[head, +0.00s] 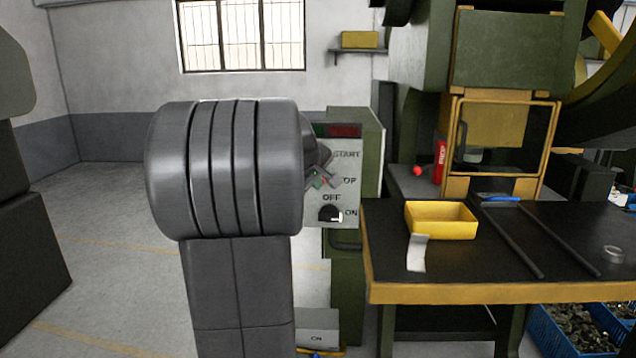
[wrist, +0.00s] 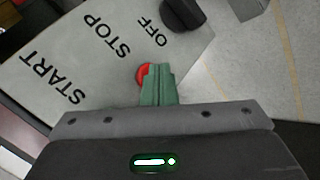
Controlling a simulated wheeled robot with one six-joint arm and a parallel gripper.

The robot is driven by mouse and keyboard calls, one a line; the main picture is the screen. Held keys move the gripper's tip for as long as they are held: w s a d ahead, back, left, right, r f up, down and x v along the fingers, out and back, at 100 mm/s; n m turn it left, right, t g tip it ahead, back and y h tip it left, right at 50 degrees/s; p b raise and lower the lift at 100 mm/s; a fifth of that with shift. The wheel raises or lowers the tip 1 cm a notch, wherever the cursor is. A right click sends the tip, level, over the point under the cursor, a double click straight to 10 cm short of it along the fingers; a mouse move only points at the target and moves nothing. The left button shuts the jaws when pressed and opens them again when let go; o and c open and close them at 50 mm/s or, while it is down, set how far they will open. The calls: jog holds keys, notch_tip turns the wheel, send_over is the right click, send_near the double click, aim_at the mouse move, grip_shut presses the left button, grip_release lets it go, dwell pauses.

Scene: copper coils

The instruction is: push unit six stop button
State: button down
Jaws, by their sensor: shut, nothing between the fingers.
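The grey control panel (head: 349,201) of a green cabinet stands behind my arm in the head view, with START, STOP, OFF and ON labels. In the wrist view the panel (wrist: 70,62) fills the upper left. The red stop button (wrist: 142,75) shows beside the STOP lettering, partly hidden by my gripper's green fingertips. My gripper (wrist: 157,72) is shut and empty, with its tips overlapping the button's right side. I cannot tell whether they touch it. In the head view my gripper (head: 318,179) is small, at the panel's left part, mostly hidden by my arm. No unit number is readable.
A black rotary knob (head: 331,213) sits below the button; it also shows in the wrist view (wrist: 182,14). At right is a black table (head: 470,262) with a yellow tray (head: 441,222). A red can (head: 439,161) stands behind. The floor at left is open.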

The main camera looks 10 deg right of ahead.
jog(key=shift+s, duration=0.1)
jog(key=shift+s+a+b, duration=0.25)
jog(key=shift+s+b, duration=0.1)
jog(key=shift+s, duration=0.4)
jog(key=s, duration=0.2)
jog(key=s+a+b, duration=0.1)
jog(key=s, duration=0.1)
jog(key=shift+s+a, duration=0.15)
jog(key=shift+s, duration=0.25)
jog(key=shift+w, duration=0.2)
dwell(0.5)
jog(key=s+b, duration=0.1)
jog(key=s, duration=0.1)
jog(key=s+a+b, duration=0.1)
jog(key=s, duration=0.1)
dwell(0.6)
